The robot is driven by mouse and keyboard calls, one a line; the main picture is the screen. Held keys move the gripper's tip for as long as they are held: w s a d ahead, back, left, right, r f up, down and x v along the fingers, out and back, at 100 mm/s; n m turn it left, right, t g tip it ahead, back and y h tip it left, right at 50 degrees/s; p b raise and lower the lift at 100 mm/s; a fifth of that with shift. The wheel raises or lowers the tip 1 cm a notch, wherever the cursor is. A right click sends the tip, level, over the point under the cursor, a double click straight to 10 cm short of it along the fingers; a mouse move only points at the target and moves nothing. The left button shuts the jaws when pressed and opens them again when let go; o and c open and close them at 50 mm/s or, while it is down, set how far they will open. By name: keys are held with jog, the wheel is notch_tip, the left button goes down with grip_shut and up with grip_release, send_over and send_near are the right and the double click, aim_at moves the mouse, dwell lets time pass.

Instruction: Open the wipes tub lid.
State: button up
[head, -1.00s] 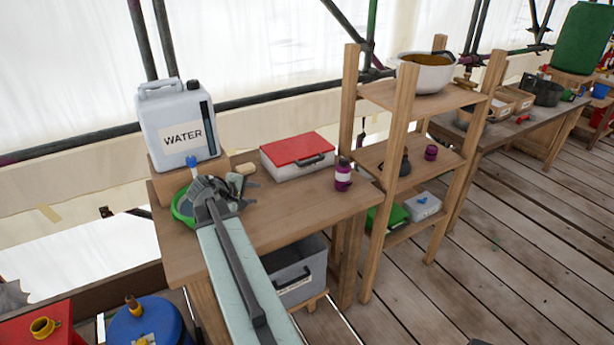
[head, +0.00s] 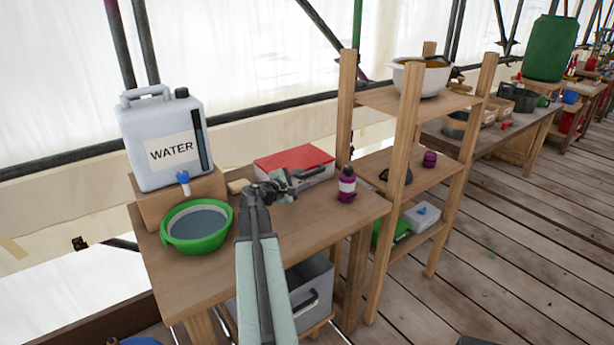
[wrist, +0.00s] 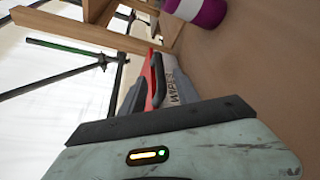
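The wipes tub (head: 316,177) is a pale box with a flat red lid (head: 285,160) and a dark handle at its front. It sits at the back right of the wooden table, and the lid looks shut. My gripper (head: 284,186) is in front of the tub's left part and hides some of it. In the wrist view the tub (wrist: 178,75) shows its WIPES lettering, with the red lid (wrist: 150,88) along its left side. My gripper's body fills the bottom of that view.
A purple bottle (head: 347,186) stands right of the tub; it also shows in the wrist view (wrist: 208,12). A green basin (head: 197,228) and a water container (head: 165,140) are at left. A wooden shelf (head: 398,150) stands close at right. The table's front right is clear.

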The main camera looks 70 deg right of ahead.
aim_at(308, 176)
jog(key=x, duration=0.3)
jog(key=b+x, duration=0.1)
jog(key=x, duration=0.3)
jog(key=shift+w, duration=0.25)
jog(key=shift+c, duration=0.4)
grip_shut()
jog(key=shift+a, duration=0.1)
dwell(0.5)
